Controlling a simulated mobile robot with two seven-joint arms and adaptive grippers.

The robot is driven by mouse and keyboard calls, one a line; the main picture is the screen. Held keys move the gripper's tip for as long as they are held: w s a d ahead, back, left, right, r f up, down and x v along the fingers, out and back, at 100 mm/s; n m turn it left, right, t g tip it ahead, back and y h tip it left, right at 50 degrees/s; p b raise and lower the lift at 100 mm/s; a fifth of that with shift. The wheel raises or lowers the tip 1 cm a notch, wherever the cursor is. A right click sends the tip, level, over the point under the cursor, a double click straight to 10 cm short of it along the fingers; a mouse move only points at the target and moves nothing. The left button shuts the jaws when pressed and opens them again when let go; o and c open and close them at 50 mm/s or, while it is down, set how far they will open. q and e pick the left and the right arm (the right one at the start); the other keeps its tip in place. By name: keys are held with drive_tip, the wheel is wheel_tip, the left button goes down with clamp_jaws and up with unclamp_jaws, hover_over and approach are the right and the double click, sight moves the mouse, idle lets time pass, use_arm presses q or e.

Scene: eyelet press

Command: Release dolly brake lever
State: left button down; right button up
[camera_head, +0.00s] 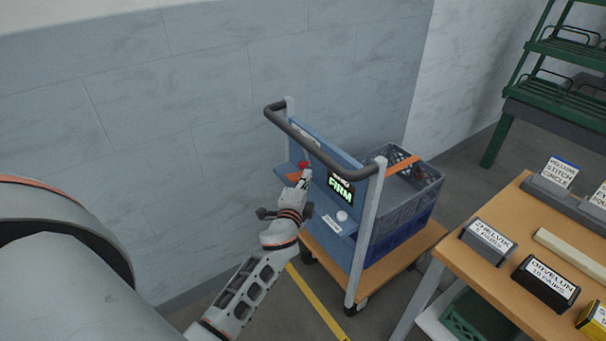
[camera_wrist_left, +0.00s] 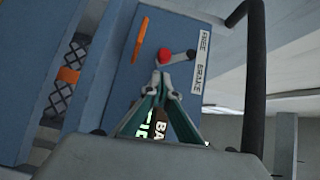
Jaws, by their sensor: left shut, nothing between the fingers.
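The dolly's brake lever shows in the left wrist view as a short grey arm with a red knob (camera_wrist_left: 164,55); the arm runs from a pivot at the right to the knob. The red knob also shows in the head view (camera_head: 303,164). A white label (camera_wrist_left: 201,60) beside the pivot seems to read FREE and BRAKE. An orange mark (camera_wrist_left: 140,40) lies left of the knob. My left gripper (camera_head: 306,175) is shut and empty, its fingertips (camera_wrist_left: 164,80) right at the knob; I cannot tell whether they touch it. My right gripper is out of view.
The dolly's dark push handle (camera_head: 320,150) arches over the blue panel. A wooden table (camera_head: 480,275) with labelled blocks stands at right, and a green rack (camera_head: 520,110) behind. A wall rises behind the dolly.

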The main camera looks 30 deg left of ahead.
sight(300, 176)
use_arm(q)
drive_tip(key=shift+w+a, duration=0.45)
drive_tip(key=shift+a, duration=0.4)
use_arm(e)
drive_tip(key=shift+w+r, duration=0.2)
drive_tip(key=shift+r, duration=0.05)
use_arm(q)
drive_tip(key=b, duration=0.1)
drive_tip(key=f+b, duration=0.1)
drive_tip(key=b, duration=0.1)
drive_tip(key=shift+a+f+m, duration=0.25)
drive_tip(key=shift+m, duration=0.05)
drive_tip(key=shift+w+a+f+t+b, duration=0.15)
drive_tip(key=shift+f+t+b, duration=0.15)
drive_tip(key=shift+b, duration=0.75)
drive_tip(key=shift+w+a+b, duration=0.1)
drive_tip(key=shift+a+b, duration=0.2)
drive_tip(key=shift+a, duration=0.05)
drive_tip(key=shift+r+m, duration=0.25)
drive_tip(key=shift+m, duration=0.05)
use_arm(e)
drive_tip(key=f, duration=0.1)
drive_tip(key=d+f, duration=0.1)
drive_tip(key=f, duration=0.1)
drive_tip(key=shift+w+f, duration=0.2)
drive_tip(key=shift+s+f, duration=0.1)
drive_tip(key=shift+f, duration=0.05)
